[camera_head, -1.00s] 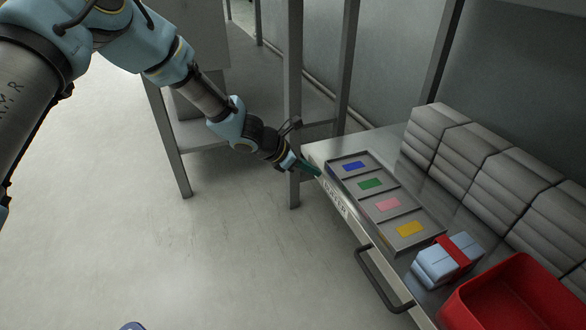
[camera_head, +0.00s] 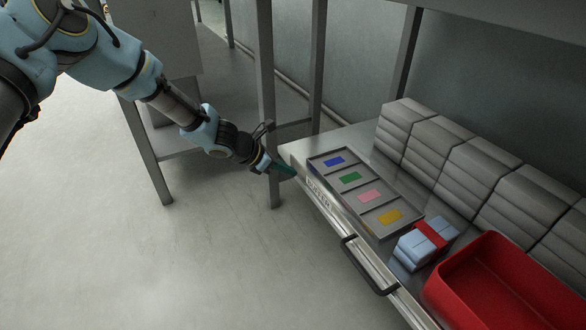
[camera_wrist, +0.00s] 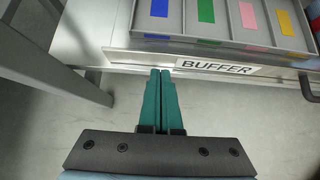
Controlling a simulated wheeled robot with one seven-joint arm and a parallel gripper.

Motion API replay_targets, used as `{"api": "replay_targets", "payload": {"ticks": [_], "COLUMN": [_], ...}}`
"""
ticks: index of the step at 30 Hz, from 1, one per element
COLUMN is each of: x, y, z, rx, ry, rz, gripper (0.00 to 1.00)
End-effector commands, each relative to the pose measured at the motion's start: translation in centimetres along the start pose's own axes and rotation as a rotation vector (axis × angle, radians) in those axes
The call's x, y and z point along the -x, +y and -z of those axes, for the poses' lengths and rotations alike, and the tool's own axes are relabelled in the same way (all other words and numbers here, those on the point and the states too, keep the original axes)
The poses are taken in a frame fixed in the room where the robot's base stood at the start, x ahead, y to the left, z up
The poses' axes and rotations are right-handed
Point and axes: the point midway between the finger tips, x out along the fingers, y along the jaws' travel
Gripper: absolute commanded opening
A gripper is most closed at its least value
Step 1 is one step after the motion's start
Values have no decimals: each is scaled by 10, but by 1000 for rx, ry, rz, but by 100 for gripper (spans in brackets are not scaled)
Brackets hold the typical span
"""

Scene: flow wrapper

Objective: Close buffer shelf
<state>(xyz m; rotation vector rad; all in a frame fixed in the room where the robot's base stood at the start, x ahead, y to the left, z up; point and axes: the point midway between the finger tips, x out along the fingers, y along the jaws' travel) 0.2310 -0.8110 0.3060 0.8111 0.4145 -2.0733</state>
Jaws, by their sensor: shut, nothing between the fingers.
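The buffer shelf (camera_head: 335,232) is a pulled-out metal drawer shelf with a "BUFFER" label on its front edge and a dark handle (camera_head: 368,266). In the wrist view the label (camera_wrist: 217,67) and front edge lie just beyond my fingertips. My gripper (camera_head: 288,172) is shut and empty, with green fingers side by side, at the left end of the shelf front. In the wrist view my gripper (camera_wrist: 161,74) points at the front edge, left of the label. I cannot tell whether the fingertips touch it. The handle is partly seen at the wrist view's right edge.
On the shelf lie a divided tray (camera_head: 318,158) with blue, green, pink and yellow cards, a light blue bundle with a red band (camera_head: 412,250), a red bin (camera_head: 450,290) and stacked grey packs (camera_head: 470,175). A grey frame post (camera_head: 266,100) stands near my gripper. The floor in front is clear.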

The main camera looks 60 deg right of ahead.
Motion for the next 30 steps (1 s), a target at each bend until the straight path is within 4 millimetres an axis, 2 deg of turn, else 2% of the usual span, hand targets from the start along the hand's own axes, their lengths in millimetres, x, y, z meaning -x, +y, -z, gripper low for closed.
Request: {"api": "replay_targets", "payload": {"ticks": [2,3,9,13,18,28,30], "x": [12,26,71,92,106,111,120], "y": [7,8,7,6,6,6,10], "z": [7,4,6,7,8,10,14], "rx": [3,3,3,1,2,-3,-29], "ry": [3,2,4,5,5,8,19], "rz": [0,-2,-2,-1,0,0,-7], "gripper": [0,0,0,0,0,0,0]}}
